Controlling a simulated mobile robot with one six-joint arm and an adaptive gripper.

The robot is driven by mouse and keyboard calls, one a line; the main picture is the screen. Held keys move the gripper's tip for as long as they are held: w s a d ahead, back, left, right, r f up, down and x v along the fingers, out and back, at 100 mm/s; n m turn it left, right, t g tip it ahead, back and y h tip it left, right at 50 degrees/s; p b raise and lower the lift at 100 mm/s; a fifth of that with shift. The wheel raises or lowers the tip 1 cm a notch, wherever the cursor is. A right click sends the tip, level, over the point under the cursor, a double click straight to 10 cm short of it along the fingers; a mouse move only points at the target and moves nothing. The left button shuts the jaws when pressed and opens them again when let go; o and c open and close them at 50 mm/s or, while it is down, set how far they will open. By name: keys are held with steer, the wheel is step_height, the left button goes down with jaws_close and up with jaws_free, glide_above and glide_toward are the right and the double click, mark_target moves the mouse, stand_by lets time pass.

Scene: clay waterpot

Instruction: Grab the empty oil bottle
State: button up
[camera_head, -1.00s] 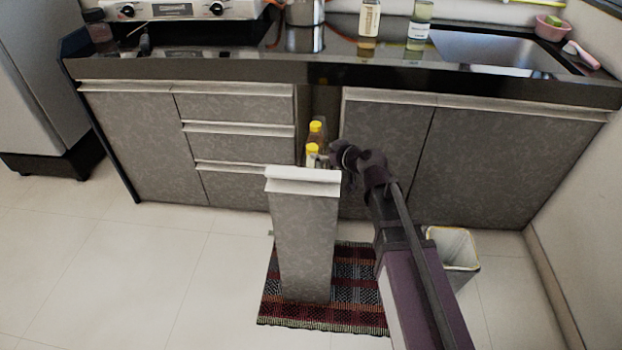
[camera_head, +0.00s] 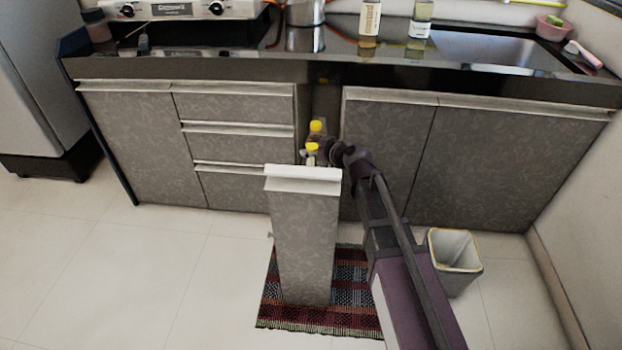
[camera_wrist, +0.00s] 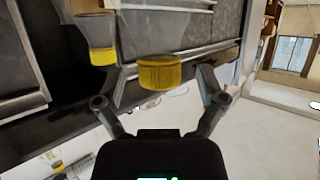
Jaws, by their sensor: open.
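Two bottles with yellow caps stand in the pulled-out narrow drawer (camera_head: 303,220). In the head view, one cap (camera_head: 316,127) is farther back and the other (camera_head: 311,147) is nearer. I cannot tell from these frames which bottle is empty. My gripper (camera_head: 318,156) is at the right side of the nearer bottle, partly hiding it. In the wrist view, my gripper (camera_wrist: 160,76) is open, with one yellow cap (camera_wrist: 160,73) lying between its fingers. The second yellow cap (camera_wrist: 102,56) is outside the left finger. Whether the fingers touch the bottle is unclear.
The drawer front stands over a striped rug (camera_head: 352,290). Cabinet doors (camera_head: 390,150) are close behind my gripper on the right. A bin (camera_head: 455,262) is right of my arm. The black countertop (camera_head: 250,65) overhangs above. Open floor (camera_head: 130,270) lies to the left.

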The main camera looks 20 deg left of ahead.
stand_by(0.4)
steer(key=c, duration=1.2)
steer(key=shift+r, duration=0.2)
step_height(320, 180, up, 10)
steer(key=p, duration=1)
steer(key=shift+f, duration=0.2)
